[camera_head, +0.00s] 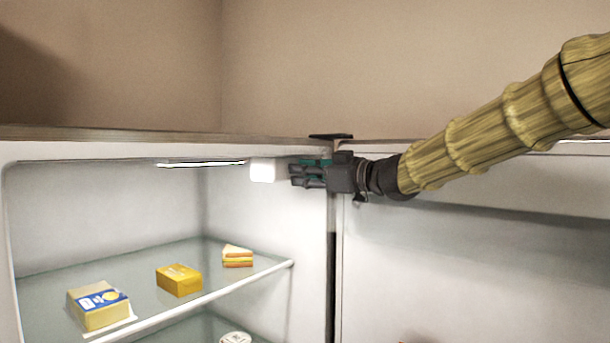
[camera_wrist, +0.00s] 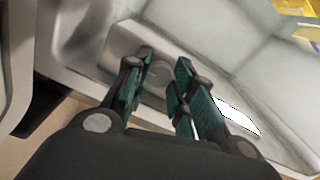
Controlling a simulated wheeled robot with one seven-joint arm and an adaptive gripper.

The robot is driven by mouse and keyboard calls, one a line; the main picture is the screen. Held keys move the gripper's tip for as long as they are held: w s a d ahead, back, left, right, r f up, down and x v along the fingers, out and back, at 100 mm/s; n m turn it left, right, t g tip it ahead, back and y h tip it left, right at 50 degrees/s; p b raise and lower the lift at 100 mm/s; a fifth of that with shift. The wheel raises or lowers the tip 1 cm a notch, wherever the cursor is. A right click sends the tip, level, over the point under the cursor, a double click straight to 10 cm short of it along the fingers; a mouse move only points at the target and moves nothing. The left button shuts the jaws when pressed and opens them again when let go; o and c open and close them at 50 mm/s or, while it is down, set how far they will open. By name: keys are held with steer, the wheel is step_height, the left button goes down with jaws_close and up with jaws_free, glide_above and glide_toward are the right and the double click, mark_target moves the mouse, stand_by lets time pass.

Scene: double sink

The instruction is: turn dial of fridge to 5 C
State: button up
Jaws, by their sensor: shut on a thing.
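The fridge stands open, and a white box-like housing (camera_head: 262,171) sits under its ceiling near the right inner wall. My gripper (camera_head: 292,173) reaches in from the right, its teal-padded fingers pointing left at this housing. In the wrist view, the small round grey dial (camera_wrist: 158,76) lies between the fingertips of my gripper (camera_wrist: 163,70), on the face of the pale housing (camera_wrist: 122,42). The fingers are closed on the dial. The dial is hidden in the head view, and its marks or setting cannot be read.
A glass shelf (camera_head: 145,318) below holds a butter-like pack (camera_head: 98,305), a yellow block (camera_head: 179,280) and a sandwich-like piece (camera_head: 237,256). A bright light strip (camera_head: 200,164) is on the ceiling. The open door (camera_head: 470,270) is at right, under my arm.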

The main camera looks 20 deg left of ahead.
steer(key=o, duration=1)
steer(key=shift+o, duration=0.2)
steer(key=shift+d, duration=0.15)
steer(key=v, duration=1.2)
steer(key=shift+w, duration=0.1)
